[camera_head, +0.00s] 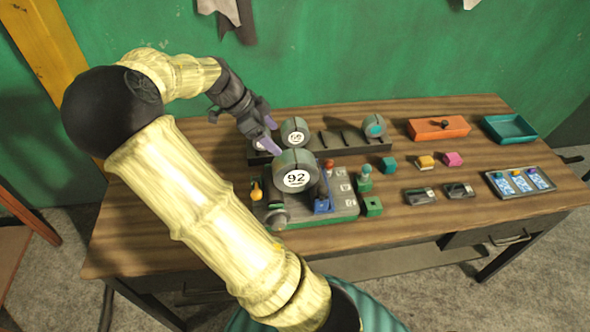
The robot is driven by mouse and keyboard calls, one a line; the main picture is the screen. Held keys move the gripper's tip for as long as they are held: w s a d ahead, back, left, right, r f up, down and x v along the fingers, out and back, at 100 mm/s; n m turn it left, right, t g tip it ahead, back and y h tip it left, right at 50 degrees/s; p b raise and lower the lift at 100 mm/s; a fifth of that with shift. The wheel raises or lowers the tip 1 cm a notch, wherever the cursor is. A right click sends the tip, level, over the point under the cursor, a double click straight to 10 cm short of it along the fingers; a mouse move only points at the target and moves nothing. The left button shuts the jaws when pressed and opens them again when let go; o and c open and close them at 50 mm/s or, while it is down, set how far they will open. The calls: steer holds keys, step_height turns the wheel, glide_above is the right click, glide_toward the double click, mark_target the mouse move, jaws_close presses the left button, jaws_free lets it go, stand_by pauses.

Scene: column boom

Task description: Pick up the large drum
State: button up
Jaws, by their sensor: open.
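The large drum (295,160) is a grey cylinder with a white label reading 92 on its front. It sits on a grey device (330,213) at the middle left of the table. My gripper (267,138) is open, above and to the left of the drum, with its purple fingers angled down toward it. I see nothing between the fingers. I cannot tell how far apart the near fingertip and the drum are.
A dark rack (345,142) behind holds a numbered drum (295,131) and a teal-centred drum (374,125). Small blocks, an orange box (439,128), a teal tray (510,129) and a card tray (521,182) lie on the right. The table's (160,240) front left is clear.

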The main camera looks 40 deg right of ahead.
mark_target(294, 156)
steer(key=p+x, duration=0.1)
steer(key=x, duration=0.7)
steer(key=shift+s+d+f, duration=0.1)
steer(key=shift+f, duration=0.15)
steer(key=shift+d+f, duration=0.1)
steer(key=p+x, duration=0.2)
steer(key=x, duration=0.3)
steer(key=shift+f, duration=0.15)
steer(key=shift+w, duration=0.25)
steer(key=c, duration=1.4)
steer(key=shift+o, duration=0.2)
step_height(294, 156, up, 10)
steer(key=shift+r+b, duration=0.1)
steer(key=shift+b, duration=0.9)
